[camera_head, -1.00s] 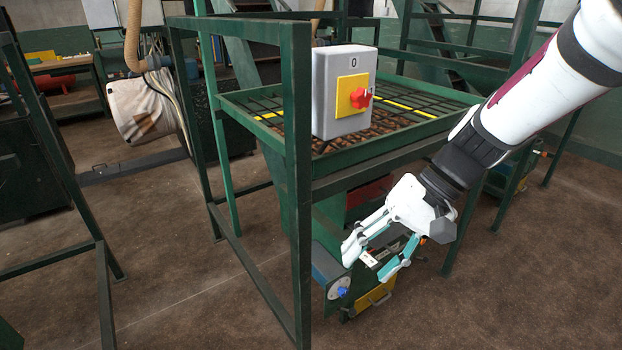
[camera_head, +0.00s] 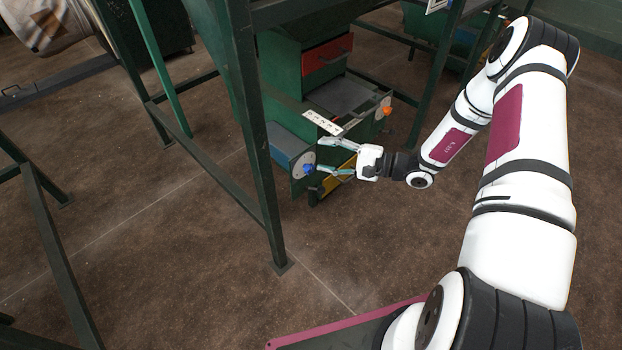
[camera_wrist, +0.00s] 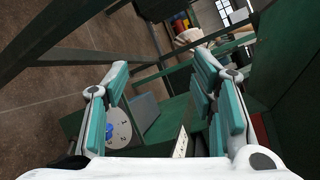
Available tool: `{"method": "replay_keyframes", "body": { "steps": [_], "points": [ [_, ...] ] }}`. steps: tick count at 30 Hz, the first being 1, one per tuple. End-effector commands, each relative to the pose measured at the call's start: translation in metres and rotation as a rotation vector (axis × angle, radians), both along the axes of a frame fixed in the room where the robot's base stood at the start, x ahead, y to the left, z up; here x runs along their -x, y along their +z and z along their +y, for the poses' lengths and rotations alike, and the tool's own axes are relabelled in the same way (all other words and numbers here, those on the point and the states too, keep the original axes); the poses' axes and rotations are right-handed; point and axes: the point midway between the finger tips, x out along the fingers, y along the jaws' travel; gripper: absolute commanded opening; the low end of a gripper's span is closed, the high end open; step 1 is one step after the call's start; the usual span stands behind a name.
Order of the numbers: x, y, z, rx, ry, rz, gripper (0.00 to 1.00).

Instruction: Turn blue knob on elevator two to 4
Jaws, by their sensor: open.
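The blue knob (camera_head: 308,169) sits on a pale round dial on the end of a blue-grey box under the green machine. In the wrist view, the knob (camera_wrist: 109,131) and its dial, with small numerals such as 1 and 2, show at lower left, beside and partly behind the left finger. The knob's exact setting is too small to read. My gripper (camera_head: 322,156) is open and empty, its fingers just right of the dial. The lower finger is close to the knob; I cannot tell whether they touch. The gripper also shows in the wrist view (camera_wrist: 162,68).
A white label plate (camera_head: 322,122) lies close to the upper finger. An orange knob (camera_head: 387,111) is on the machine's right, a red drawer (camera_head: 326,60) above. A green frame post (camera_head: 250,130) stands left of the dial. The floor in front is clear.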

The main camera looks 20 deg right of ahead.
Motion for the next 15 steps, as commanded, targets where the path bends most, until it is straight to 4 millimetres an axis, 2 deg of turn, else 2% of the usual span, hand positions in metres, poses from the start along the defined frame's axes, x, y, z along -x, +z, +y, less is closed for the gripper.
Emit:
{"method": "replay_keyframes", "body": {
  "steps": [1, 6, 10, 12, 15],
  "points": [
    [-0.003, -0.035, -0.008, -0.034, -0.063, 0.01, 0.52],
    [-0.009, -0.118, -0.033, -0.11, -0.271, 0.023, 0.52],
    [-0.008, -0.166, -0.047, -0.141, -0.395, 0.036, 0.52],
    [-0.007, -0.182, -0.052, -0.15, -0.441, 0.041, 0.52],
    [-0.006, -0.195, -0.055, -0.156, -0.477, 0.046, 0.52]
  ]
}}
